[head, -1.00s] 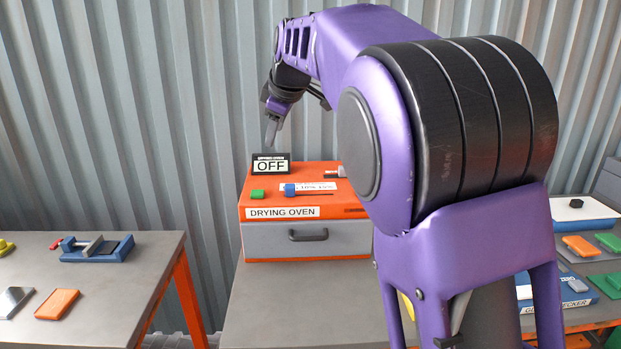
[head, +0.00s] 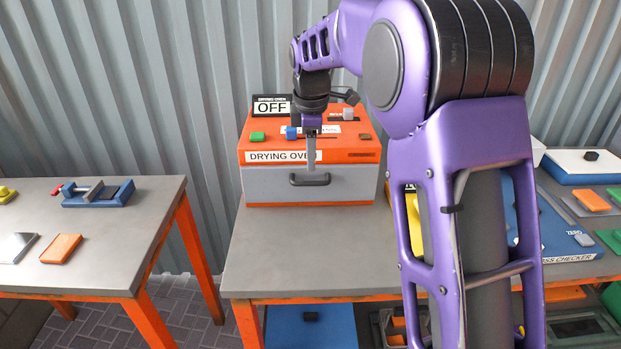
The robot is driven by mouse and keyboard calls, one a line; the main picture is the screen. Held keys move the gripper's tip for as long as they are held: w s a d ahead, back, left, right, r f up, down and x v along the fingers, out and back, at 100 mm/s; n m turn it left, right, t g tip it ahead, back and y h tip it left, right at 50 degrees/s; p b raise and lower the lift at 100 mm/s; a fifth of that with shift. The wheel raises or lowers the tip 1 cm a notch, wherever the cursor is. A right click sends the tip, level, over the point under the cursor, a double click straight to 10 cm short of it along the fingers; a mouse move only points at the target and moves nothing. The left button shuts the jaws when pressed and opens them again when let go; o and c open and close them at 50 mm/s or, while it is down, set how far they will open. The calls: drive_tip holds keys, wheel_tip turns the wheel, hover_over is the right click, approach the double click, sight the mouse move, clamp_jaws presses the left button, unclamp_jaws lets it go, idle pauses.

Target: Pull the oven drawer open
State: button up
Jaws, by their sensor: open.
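The orange drying oven (head: 358,154) stands on the grey table against the wall, with an OFF sign on top. Its grey drawer (head: 268,185) is closed, flush with the front, and has a black bar handle (head: 310,181). My gripper (head: 311,166) points down in front of the oven, in line with the handle in the picture. Its fingers cover part of the oven's label. I cannot tell whether the fingertips touch the handle. The gripper is open and holds nothing that I can see.
The grey table top (head: 300,250) before the oven is clear. A yellow thing (head: 414,221) and a blue gloss checker (head: 560,235) lie right, partly behind my arm. A left table (head: 90,250) holds a blue vise (head: 98,194) and an orange block (head: 61,248).

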sight(311, 183)
drive_tip(key=f, duration=0.3)
drive_tip(key=w+f, duration=0.1)
drive_tip(key=f, duration=0.3)
drive_tip(key=shift+w+b, duration=0.15)
drive_tip(key=shift+b, duration=0.15)
clamp_jaws()
drive_tip(key=shift+r, duration=0.1)
idle(0.9)
